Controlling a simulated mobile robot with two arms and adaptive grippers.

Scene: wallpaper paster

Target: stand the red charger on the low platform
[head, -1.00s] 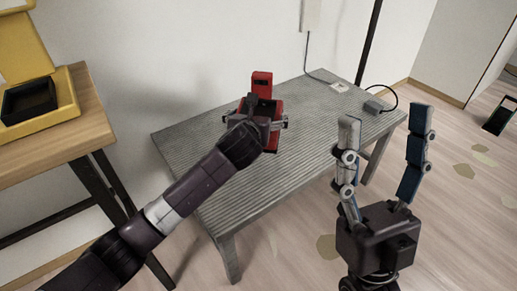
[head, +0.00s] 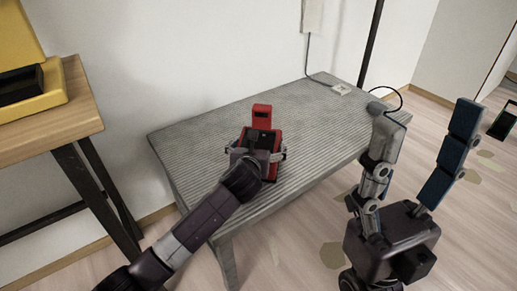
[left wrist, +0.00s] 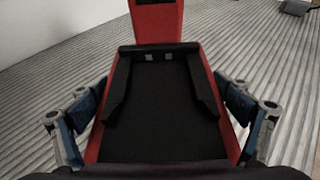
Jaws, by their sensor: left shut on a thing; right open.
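The red charger (head: 262,113) has a black cradle on its front and is over the grey ribbed low platform (head: 311,108). My left gripper (head: 258,153) is shut on it, with one finger on each side. In the left wrist view the charger (left wrist: 156,21) fills the middle, its tall red back at the top and the fingers beside its lower part. It looks upright in the head view; whether its base touches the platform is hidden. My right gripper (head: 424,150) is open and empty at the platform's right front side.
A wooden table (head: 76,107) with a yellow case (head: 58,90) stands at the left. A small grey plug block (head: 379,107) with a cable lies at the platform's right end. A white wall rises behind.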

